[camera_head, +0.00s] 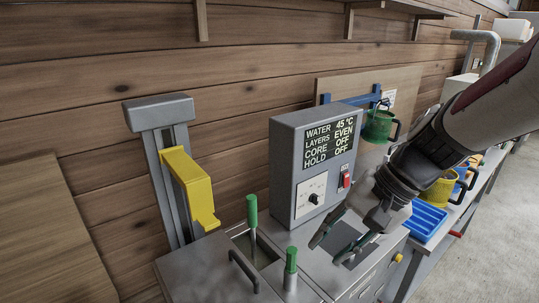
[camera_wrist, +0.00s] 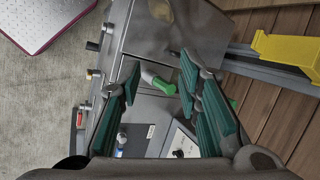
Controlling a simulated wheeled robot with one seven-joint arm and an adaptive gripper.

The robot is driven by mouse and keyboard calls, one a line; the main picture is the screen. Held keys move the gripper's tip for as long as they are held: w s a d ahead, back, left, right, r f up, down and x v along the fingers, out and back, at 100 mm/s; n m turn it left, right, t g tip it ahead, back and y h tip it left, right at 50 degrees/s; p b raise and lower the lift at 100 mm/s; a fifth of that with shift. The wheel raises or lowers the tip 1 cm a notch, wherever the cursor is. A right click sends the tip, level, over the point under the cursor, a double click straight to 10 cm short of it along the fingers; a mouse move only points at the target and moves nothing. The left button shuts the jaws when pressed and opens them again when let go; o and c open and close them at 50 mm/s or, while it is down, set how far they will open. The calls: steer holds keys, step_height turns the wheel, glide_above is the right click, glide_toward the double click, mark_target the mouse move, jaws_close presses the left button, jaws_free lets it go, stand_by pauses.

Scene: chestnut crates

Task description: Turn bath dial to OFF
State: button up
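A black dial (camera_head: 314,198) sits on a white marked plate on the front of the grey control box (camera_head: 285,165). It also shows in the wrist view as a dark knob (camera_wrist: 178,153), close to the right finger. I cannot read the plate's markings or the dial's setting. My gripper (camera_head: 328,250) is open and empty, low in front of the box and to the right of the dial, apart from it. In the wrist view its teal-padded fingers (camera_wrist: 160,72) are spread, with a green-handled rod (camera_wrist: 158,82) seen beyond them.
The box's screen (camera_head: 328,143) reads water 45 °C, layers even, core off, hold off. A red switch (camera_head: 345,178) is beside the dial. Green-handled rods (camera_head: 252,212) stand up from the bench. A yellow bracket (camera_head: 190,185) stands left. A blue tray (camera_head: 427,222) lies right.

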steer(key=w+f+m+y+b, duration=0.1)
steer(key=w+f+m+y, duration=0.35)
steer(key=w, duration=0.35)
steer(key=m+t+b, duration=0.4)
steer(key=m+t, duration=1)
steer(key=m, duration=0.4)
glide_toward(318, 198)
steer(key=x, duration=0.8)
steer(key=shift+w+a, duration=0.1)
steer(key=shift+w, duration=0.2)
jaws_close()
